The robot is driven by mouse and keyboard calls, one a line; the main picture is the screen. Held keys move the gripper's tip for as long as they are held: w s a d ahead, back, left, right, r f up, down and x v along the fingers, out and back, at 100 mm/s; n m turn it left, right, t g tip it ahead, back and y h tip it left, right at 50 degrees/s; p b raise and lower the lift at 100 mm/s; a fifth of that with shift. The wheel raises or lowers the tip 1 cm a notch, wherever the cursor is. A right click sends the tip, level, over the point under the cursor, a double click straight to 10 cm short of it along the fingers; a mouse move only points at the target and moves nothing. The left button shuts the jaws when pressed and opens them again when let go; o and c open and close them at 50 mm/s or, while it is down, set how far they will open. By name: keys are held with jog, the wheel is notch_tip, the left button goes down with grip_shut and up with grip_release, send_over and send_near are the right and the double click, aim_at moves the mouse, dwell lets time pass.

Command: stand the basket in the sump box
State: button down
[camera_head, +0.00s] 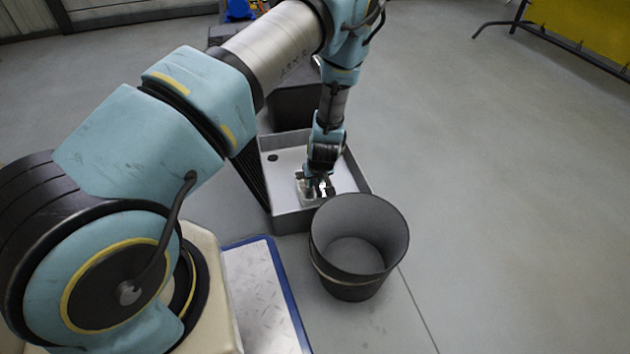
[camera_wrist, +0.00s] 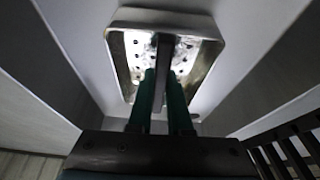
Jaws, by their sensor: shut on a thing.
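The basket (camera_wrist: 125,50) is a small pale metal tray with a perforated floor and rounded corners. It also shows in the head view (camera_head: 305,196), partly hidden by my gripper (camera_head: 319,190). In the wrist view my gripper (camera_wrist: 161,82) is shut on the basket's upright bar-like handle. The sump box (camera_head: 291,222) is an open grey box with a pale floor and a dark round hole at its far left. The basket is inside the box's walls, near the front wall. It looks about level; I cannot tell whether it touches the floor.
A dark grey round bin (camera_head: 352,287) stands close in front of the box's near right corner. Dark slats (camera_head: 250,176) run along the box's left side. A blue-edged metal plate (camera_head: 265,300) lies nearer. A yellow panel (camera_head: 585,28) stands far right. The floor at right is clear.

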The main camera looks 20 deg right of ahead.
jog(key=c, duration=0.8)
grip_release()
jog(key=shift+o, duration=0.4)
jog(key=o, duration=0.4)
jog(key=shift+o, duration=0.2)
notch_tip(320, 180, up, 8)
jog(key=p, duration=0.6)
jog(key=shift+p, duration=0.35)
